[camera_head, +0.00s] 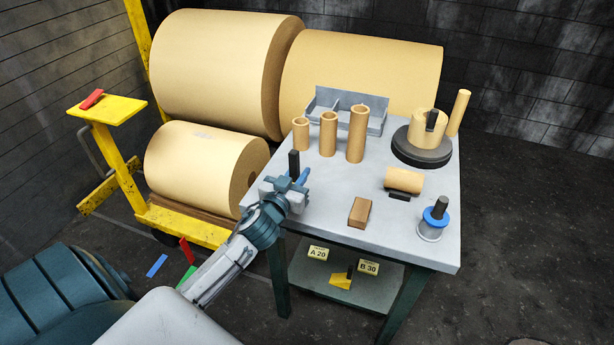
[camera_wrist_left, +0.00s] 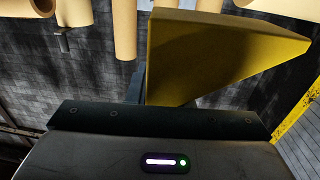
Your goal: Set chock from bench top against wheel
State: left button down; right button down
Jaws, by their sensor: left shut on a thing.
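My left gripper (camera_head: 293,184) is over the near left edge of the grey bench top (camera_head: 330,205). It is shut on the yellow wedge-shaped chock (camera_wrist_left: 205,55), which fills the upper middle of the left wrist view. In the head view the chock's yellow body is hidden; a dark upright block (camera_head: 294,163) shows at the gripper. A dark wheel (camera_head: 165,238) shows partly under the yellow trolley (camera_head: 185,225) on the left, well apart from the gripper. My right gripper is not in view.
Cardboard tubes (camera_head: 357,134), a grey tray (camera_head: 375,122) and a brown block (camera_head: 360,212) stand on the bench. Another yellow wedge (camera_head: 341,281) and number tags lie on the lower shelf (camera_head: 378,296). Blue (camera_head: 157,265), red and green pieces lie on the floor near the trolley.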

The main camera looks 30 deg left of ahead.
pick_arm(q)
jog(key=shift+w+d, duration=0.25)
jog(key=shift+w, duration=0.2)
jog(key=shift+w+d+f+p, duration=0.25)
jog(key=shift+w+f, duration=0.1)
jog(key=shift+f, duration=0.25)
jog(key=shift+w+d+f+p, duration=0.2)
jog(key=shift+w+f, duration=0.1)
jog(key=shift+f, duration=0.75)
jog(key=c, duration=1.4)
grip_release()
jog(key=shift+o, duration=0.6)
jog(key=shift+f, duration=0.1)
